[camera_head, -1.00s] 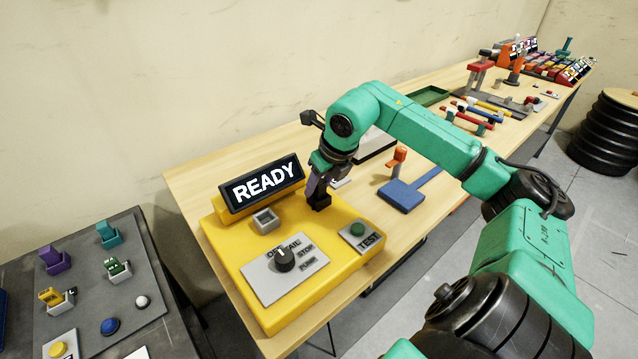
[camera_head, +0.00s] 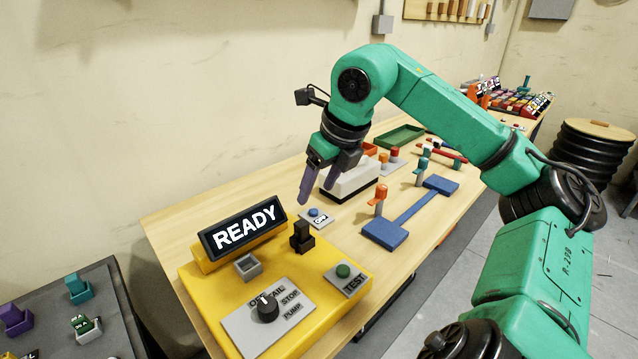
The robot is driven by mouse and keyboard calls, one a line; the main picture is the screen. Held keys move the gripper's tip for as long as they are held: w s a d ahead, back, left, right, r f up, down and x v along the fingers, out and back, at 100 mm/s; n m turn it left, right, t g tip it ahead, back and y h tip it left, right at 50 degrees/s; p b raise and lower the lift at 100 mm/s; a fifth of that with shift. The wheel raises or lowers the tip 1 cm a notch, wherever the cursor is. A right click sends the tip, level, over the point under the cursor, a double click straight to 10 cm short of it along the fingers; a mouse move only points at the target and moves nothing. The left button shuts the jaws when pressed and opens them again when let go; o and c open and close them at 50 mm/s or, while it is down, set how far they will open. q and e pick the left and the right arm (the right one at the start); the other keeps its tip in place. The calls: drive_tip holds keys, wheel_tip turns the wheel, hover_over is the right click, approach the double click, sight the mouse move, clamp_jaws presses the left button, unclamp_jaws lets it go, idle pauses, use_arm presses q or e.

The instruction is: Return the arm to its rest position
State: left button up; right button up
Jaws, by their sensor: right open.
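My right arm (camera_head: 440,110) is green with black joints and reaches in from the right, raised and bent. Its right gripper (camera_head: 325,185) is open, with purple fingers apart and nothing between them. It hangs above the table, behind the yellow console (camera_head: 215,300) and in front of a white block with a dark base (camera_head: 350,182). A small black upright piece (camera_head: 302,238) stands on the console, below the gripper and apart from it. The display (camera_head: 243,228) reads READY. My left gripper is not in view.
A blue button (camera_head: 314,212) and a blue stand with a red-orange post (camera_head: 385,232) are nearby. A dark side table (camera_head: 100,335) is at left.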

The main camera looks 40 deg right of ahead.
drive_tip(key=shift+r, duration=0.2)
idle(0.5)
